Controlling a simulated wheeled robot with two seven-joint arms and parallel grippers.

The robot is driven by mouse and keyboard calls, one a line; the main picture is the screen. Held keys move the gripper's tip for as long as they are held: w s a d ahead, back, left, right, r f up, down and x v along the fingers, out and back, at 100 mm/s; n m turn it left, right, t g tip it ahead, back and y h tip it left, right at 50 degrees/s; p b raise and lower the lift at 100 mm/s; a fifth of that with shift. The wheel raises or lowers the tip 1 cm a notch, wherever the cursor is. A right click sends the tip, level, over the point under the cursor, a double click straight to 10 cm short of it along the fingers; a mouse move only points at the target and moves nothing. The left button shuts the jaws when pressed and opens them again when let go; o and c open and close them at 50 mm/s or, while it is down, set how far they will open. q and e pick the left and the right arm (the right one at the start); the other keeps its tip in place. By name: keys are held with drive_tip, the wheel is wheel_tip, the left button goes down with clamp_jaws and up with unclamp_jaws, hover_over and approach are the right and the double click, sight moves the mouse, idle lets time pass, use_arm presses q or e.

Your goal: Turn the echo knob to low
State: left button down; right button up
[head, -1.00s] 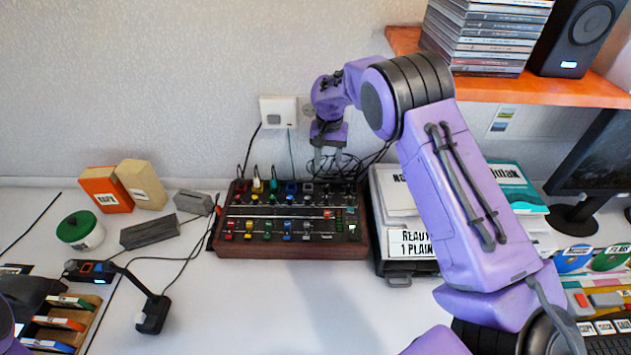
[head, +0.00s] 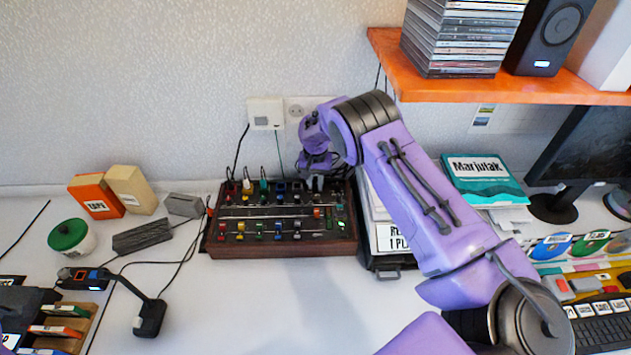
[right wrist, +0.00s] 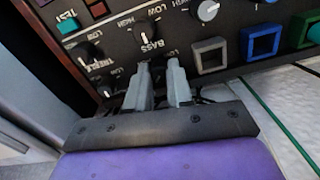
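The mixer (head: 283,247) is a dark panel in a wooden case against the wall, with rows of coloured buttons, sliders and knobs. My right gripper (head: 315,182) is at its back right corner. In the right wrist view my gripper (right wrist: 158,68) has its two grey fingers a little apart, with nothing seen between them. Their tips are near the black bass knob (right wrist: 148,33); contact cannot be told. The treble knob (right wrist: 84,54) is to the left, and a knob with a light pointer (right wrist: 206,10) is at the top edge. No echo label is readable. My left gripper is out of view.
Cables run behind the mixer to a wall box (head: 265,113). A black case with papers (head: 390,238) stands right of the mixer, partly behind my arm. An orange shelf (head: 480,88) overhangs at upper right. The white table in front of the mixer is clear.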

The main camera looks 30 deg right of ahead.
drive_tip(key=n+b, duration=0.1)
drive_tip(key=n, duration=0.1)
drive_tip(key=shift+f+n, duration=0.1)
drive_tip(key=shift+n, duration=0.2)
clamp_jaws()
drive_tip(key=shift+n, duration=1.1)
drive_tip(key=o, duration=0.8)
unclamp_jaws()
drive_tip(key=shift+o, duration=0.2)
